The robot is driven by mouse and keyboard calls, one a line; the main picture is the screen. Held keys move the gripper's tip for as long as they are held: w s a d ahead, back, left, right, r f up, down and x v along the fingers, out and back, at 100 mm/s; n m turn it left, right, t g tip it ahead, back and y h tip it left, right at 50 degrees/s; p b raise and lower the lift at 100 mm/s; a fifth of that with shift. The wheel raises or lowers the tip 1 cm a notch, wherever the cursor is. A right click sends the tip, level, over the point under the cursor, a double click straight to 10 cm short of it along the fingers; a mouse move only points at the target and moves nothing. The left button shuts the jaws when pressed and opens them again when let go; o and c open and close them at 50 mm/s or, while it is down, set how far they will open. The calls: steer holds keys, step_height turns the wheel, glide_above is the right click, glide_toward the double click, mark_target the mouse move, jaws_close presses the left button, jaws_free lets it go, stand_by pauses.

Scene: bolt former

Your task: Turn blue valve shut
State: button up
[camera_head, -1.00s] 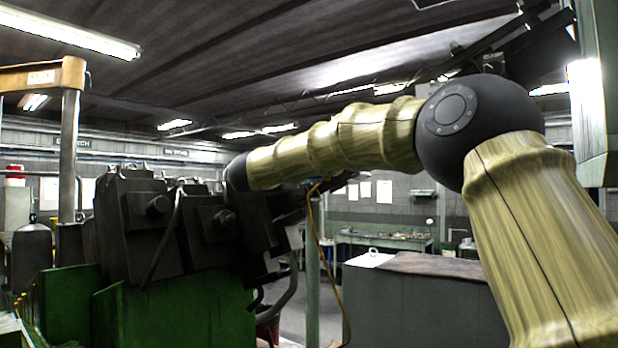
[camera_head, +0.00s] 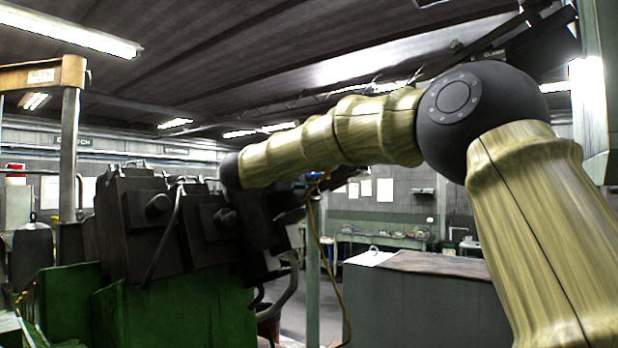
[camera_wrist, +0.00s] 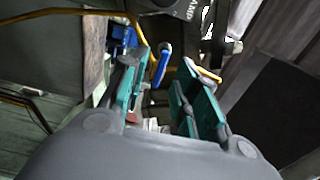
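A blue handle (camera_wrist: 162,64), which looks like the blue valve's lever, shows in the wrist view just beyond and between my fingertips. My gripper (camera_wrist: 160,80) is open, with its teal-padded fingers spread on either side of the line to the handle. I cannot tell whether a finger touches it. Another blue part (camera_wrist: 122,37) sits at the upper left, partly behind the left finger. In the head view my gripper cannot be made out among the dark parts past my wrist. A small blue bit (camera_head: 315,177) shows there under my forearm; I cannot tell whether it is the valve.
A yellow hose (camera_wrist: 60,12) runs near the left finger in the wrist view. A dark machine (camera_head: 150,215) with a green base (camera_head: 175,315) stands close to my wrist. A grey cabinet (camera_head: 420,305) is at right. Open floor shows between them.

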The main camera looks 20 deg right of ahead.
steer(key=v, duration=0.9)
steer(key=shift+s+a, duration=0.2)
steer(key=shift+a, duration=0.05)
